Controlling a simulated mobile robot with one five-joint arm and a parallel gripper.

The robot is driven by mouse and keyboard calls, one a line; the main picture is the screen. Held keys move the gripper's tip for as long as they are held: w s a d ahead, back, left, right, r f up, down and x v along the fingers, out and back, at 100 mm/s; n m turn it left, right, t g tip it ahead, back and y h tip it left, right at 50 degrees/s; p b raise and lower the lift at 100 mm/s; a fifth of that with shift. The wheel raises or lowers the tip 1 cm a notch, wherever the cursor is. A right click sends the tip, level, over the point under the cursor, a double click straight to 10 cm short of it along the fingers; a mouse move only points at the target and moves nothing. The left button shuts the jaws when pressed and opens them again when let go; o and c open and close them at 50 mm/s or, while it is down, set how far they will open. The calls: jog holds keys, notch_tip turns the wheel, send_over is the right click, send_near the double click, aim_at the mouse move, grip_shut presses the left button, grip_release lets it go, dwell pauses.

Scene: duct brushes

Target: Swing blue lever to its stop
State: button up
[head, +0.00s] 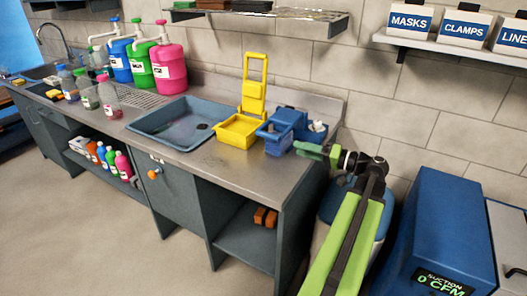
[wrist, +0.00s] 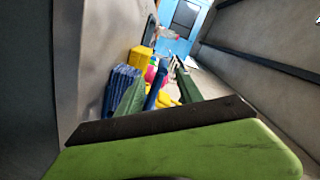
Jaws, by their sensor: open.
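A blue unit (head: 287,125) stands at the right end of the steel bench, beside the yellow wringer bucket. A blue lever-like bar (head: 272,131) lies across its front left. In the wrist view a slim blue bar (wrist: 155,88) shows between the two green fingers, with a ribbed blue body (wrist: 119,90) to its left. My gripper (head: 310,152) is open at the bench's right end, just right of and close to the blue unit. It also shows in the wrist view (wrist: 160,78). I cannot tell whether a finger touches the bar.
A yellow bucket (head: 238,131) stands left of the blue unit, then a sink basin (head: 172,125). Blue, green and pink jugs (head: 167,68) stand at the back. A blue suction box (head: 440,230) stands on the right. A wall shelf (head: 440,44) carries labelled bins.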

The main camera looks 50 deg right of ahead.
aim_at(264, 135)
jog(key=x, duration=0.5)
jog(key=d+x, duration=0.1)
jog(key=x, duration=0.4)
jog(key=r+x, duration=0.1)
jog(key=x, duration=0.4)
jog(key=shift+w+d, duration=0.1)
jog(key=shift+w, duration=0.35)
grip_shut()
dwell(0.6)
